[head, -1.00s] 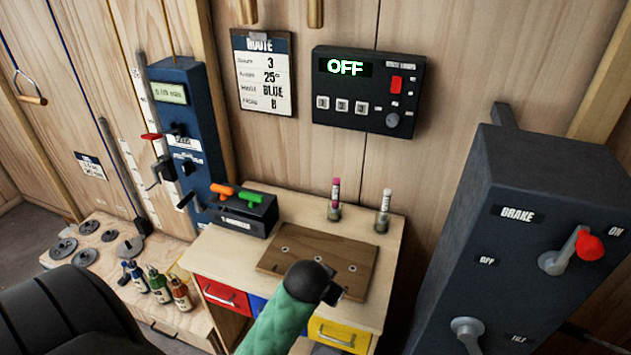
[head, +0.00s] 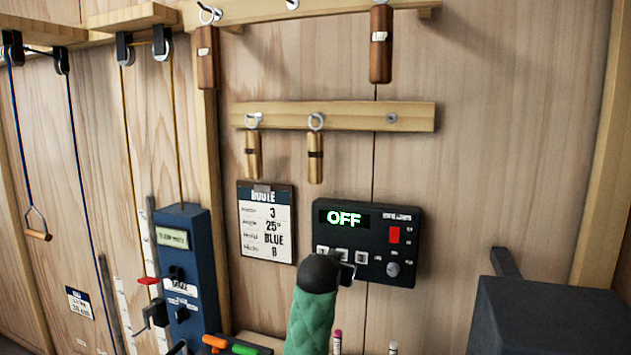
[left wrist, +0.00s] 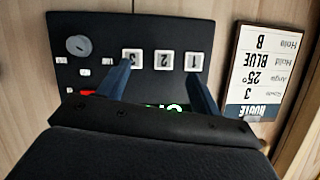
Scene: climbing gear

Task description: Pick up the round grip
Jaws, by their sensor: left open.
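Two brass-coloured cylinders hang by rings from hooks on the lower wooden rail: a left one (head: 252,155) and a right one (head: 315,155). Two thicker brown wooden cylinders hang higher, a left one (head: 207,57) and a labelled right one (head: 381,45). I cannot tell which of these is the round grip. My left gripper (head: 347,271), on the green-sleeved arm, is in front of the panel's lower edge, below the hanging cylinders. In the left wrist view its fingers (left wrist: 160,88) are spread with nothing between them. My right gripper is not in view.
The black control panel (head: 405,230) reading OFF is behind my left gripper. A route card (head: 266,222) hangs left of it. The lower rail (head: 350,116) has a free hook at right. A blue box (head: 187,262) stands left, a dark box (head: 550,315) right.

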